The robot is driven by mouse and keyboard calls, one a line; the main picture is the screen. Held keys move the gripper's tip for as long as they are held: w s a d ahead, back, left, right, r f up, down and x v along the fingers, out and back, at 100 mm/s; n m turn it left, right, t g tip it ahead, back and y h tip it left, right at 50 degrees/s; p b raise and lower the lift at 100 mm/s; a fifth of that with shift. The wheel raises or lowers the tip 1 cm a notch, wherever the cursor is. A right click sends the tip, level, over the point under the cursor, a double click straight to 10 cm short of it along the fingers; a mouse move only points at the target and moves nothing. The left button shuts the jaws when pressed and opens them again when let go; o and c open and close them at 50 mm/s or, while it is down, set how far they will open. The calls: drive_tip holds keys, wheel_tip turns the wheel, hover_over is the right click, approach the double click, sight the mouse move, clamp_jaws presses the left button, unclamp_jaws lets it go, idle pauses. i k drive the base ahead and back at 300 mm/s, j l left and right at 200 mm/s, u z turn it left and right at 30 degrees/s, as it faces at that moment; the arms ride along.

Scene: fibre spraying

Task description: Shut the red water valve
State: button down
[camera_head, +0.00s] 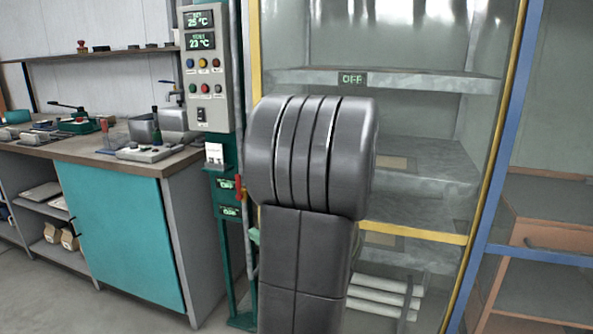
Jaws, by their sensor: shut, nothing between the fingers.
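A small red piece, which looks like the handle of the red water valve (239,187), shows just left of my dark grey arm. It stands roughly upright beside a green post with small lit displays (227,184). It is too small to tell clearly whether the valve is open or shut. My arm fills the middle of the view and may hide part of the valve and its pipe. My gripper is not in view, so its place relative to the valve does not show.
A control panel (205,78) with buttons is above the valve. A teal-fronted workbench (120,230) stands at the left. Behind my arm is a glazed cabinet with a yellow frame (400,231) and an OFF display (352,79). Bare floor (60,300) shows at lower left.

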sight(239, 196)
drive_tip(key=i+j+z, duration=0.45)
drive_tip(key=j, duration=0.2)
drive_tip(key=i+j+z, duration=0.25)
drive_tip(key=k+j, duration=0.1)
